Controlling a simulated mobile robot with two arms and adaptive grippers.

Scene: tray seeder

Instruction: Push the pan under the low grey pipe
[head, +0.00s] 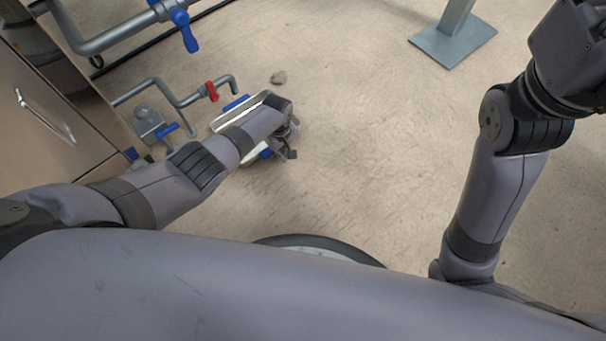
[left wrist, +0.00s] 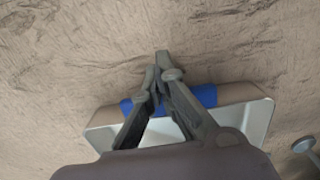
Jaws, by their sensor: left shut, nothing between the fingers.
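The pan (head: 222,121) is a shallow pale tray with blue parts on its edges. It lies on the floor, partly hidden under my left arm. It also shows in the left wrist view (left wrist: 258,118), with a blue patch on its brown far edge. My left gripper (head: 291,153) is shut and empty over the pan's right side. In the left wrist view its fingertips (left wrist: 162,72) meet just past that edge; whether they touch the pan I cannot tell. The low grey pipe (head: 190,99), with a red valve, is up and left of the pan. My right gripper's fingers are out of view.
A larger pipe with a blue valve (head: 187,31) is at the upper left, by a cabinet (head: 45,125). A grey post base (head: 452,44) stands at the top right. The middle floor is clear.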

